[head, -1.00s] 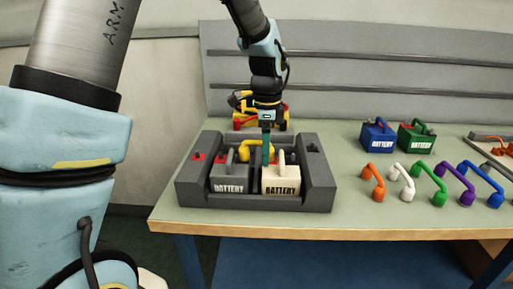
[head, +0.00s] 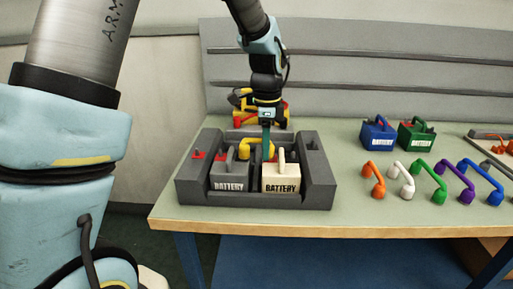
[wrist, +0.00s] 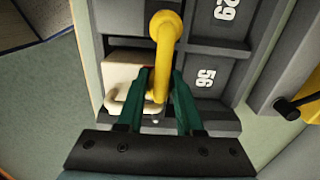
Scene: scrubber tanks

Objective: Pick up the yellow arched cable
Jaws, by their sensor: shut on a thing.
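The yellow arched cable (head: 248,143) shows in the head view above the grey tray (head: 190,192), behind the grey battery (head: 229,180) and the cream battery (head: 281,178). My gripper (head: 266,154) points straight down, its teal fingers partly hiding the cable. In the wrist view the yellow cable (wrist: 165,28) runs down between the two fingers (wrist: 158,98), which are shut on its near end. The cream battery (wrist: 118,72) and its handle lie just left of the fingers there. Whether the cable's far end touches anything is unclear.
A blue battery (head: 379,136) and a green battery (head: 416,138) stand at the back right. Orange (head: 369,172), white, green, purple and blue arched cables stand along the bench to the right. A yellow and red object (head: 242,103) sits behind the tray.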

